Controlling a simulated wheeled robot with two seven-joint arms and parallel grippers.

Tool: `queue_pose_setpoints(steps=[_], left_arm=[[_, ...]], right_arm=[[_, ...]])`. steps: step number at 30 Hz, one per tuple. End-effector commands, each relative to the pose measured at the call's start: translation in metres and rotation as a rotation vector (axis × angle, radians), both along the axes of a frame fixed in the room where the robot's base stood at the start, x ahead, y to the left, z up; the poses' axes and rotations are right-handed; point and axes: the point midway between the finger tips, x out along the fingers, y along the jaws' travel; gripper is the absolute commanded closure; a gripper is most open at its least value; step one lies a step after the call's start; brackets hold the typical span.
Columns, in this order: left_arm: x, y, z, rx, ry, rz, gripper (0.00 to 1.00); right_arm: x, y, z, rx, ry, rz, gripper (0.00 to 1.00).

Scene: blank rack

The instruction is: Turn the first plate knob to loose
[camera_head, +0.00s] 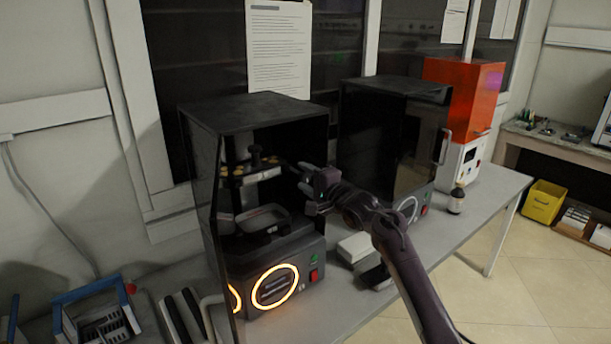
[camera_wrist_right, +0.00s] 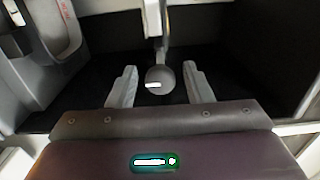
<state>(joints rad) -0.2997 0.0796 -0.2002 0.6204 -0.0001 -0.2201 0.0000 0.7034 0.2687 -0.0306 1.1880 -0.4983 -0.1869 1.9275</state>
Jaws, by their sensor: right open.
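The first printer (camera_head: 225,118) is a black box with an open front. Inside, a build plate (camera_head: 262,175) hangs with a dark knob (camera_head: 255,152) above it. My right gripper (camera_head: 303,180) is open at the right side of the printer's opening, to the right of the plate. In the right wrist view, a round grey knob (camera_wrist_right: 160,79) with a white mark sits between the two spread fingers, on a thin stem. A gap shows on each side, and the fingers do not close on it. My left gripper is not in view.
A resin tray (camera_head: 265,218) lies under the plate, above a base with a glowing orange ring (camera_head: 275,287). A second black printer (camera_head: 385,135) stands to the right, with an orange-covered machine (camera_head: 465,90) beyond. A brown bottle (camera_head: 456,200) stands on the bench (camera_head: 480,220).

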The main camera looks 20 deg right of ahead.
Motion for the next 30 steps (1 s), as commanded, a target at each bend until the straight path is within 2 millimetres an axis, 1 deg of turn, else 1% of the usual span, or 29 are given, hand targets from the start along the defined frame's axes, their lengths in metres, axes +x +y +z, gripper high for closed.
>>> queue_pose_setpoints(steps=[4,11,12,21,30], left_arm=[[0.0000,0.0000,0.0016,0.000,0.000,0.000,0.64],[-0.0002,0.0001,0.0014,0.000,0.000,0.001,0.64],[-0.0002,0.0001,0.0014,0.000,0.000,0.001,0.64],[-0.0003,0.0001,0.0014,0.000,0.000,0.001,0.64],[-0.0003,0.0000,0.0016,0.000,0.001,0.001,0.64]], right_arm=[[0.0056,0.0017,0.0005,0.000,-0.001,-0.001,0.54],[0.0061,0.0020,0.0000,-0.002,-0.002,-0.001,0.54],[0.0061,0.0020,0.0000,-0.002,-0.001,-0.001,0.55],[0.0059,0.0018,-0.0002,-0.002,-0.001,-0.001,0.95],[0.0058,0.0018,-0.0005,-0.035,-0.012,-0.001,0.96]])
